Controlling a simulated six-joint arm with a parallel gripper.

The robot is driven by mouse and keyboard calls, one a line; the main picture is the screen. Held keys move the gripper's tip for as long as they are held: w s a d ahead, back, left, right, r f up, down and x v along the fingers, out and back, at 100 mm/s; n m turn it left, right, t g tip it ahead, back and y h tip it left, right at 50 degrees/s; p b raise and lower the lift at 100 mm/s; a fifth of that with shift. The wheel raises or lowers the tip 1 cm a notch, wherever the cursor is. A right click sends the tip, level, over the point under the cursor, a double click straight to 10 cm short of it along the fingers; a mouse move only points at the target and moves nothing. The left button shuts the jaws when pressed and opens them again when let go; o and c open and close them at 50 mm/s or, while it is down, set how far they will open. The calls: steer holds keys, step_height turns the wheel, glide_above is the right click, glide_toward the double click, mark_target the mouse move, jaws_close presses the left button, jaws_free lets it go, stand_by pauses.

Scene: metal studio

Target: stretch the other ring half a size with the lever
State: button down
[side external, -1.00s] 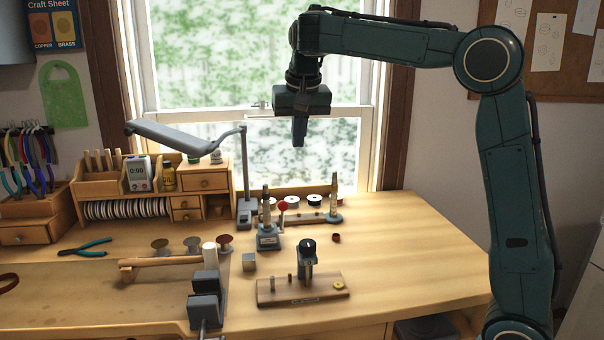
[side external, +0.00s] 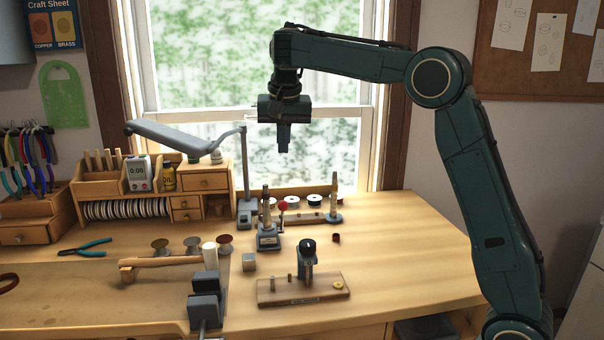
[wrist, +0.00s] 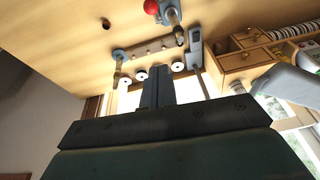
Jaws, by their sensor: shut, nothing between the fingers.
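The ring stretcher (side external: 268,238) is a grey base with an upright tapered post, standing mid-table. Its lever ends in a red knob (side external: 282,205), which also shows at the top of the wrist view (wrist: 151,6). A small yellow ring-like piece (side external: 338,284) lies on the right end of a wooden board (side external: 320,292). A small reddish-brown piece (side external: 336,238), possibly a ring, sits on bare table right of the stretcher. I cannot tell whether a ring is on the post. My gripper (side external: 284,150) is shut and empty, pointing down, high above the stretcher's area.
Behind the stretcher is a rack with white discs (side external: 315,201) and a second tapered post (side external: 333,205). A lamp arm (side external: 245,175) rises at left. The table's right side is clear.

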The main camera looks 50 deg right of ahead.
steer(key=shift+s+a+f, duration=0.1)
steer(key=shift+a+f, duration=0.05)
steer(key=shift+f, duration=1.65)
steer(key=shift+a+f, duration=0.2)
steer(key=shift+f, duration=1.65)
steer(key=shift+s+a+f, duration=0.1)
steer(key=shift+a+f, duration=0.05)
steer(key=shift+f, duration=1.65)
steer(key=shift+a, duration=0.15)
